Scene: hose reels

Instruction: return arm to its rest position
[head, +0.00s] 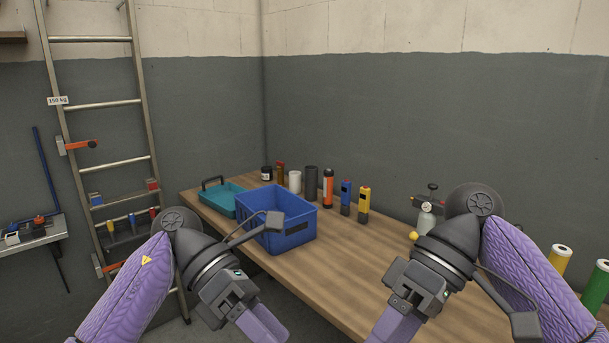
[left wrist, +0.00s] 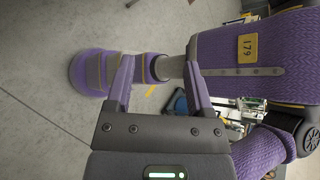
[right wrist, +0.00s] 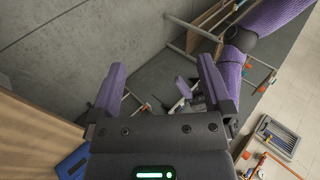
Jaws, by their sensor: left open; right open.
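My left gripper (head: 264,325) hangs low at the front of the head view, left of centre, and points down and inward. In the left wrist view its purple fingers (left wrist: 158,78) are apart, with nothing between them. My right gripper (head: 395,326) hangs at the front right of the head view, in front of the wooden table (head: 350,266). In the right wrist view its fingers (right wrist: 162,78) are also apart and empty. Both arms are bent, and neither gripper touches anything I can see.
A blue crate (head: 292,239) and a teal tray (head: 222,207) stand on the table's left part. Several bottles and cans, including an orange bottle (head: 327,188), line the back. A ladder (head: 106,105) leans at the left wall. The table's middle is clear.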

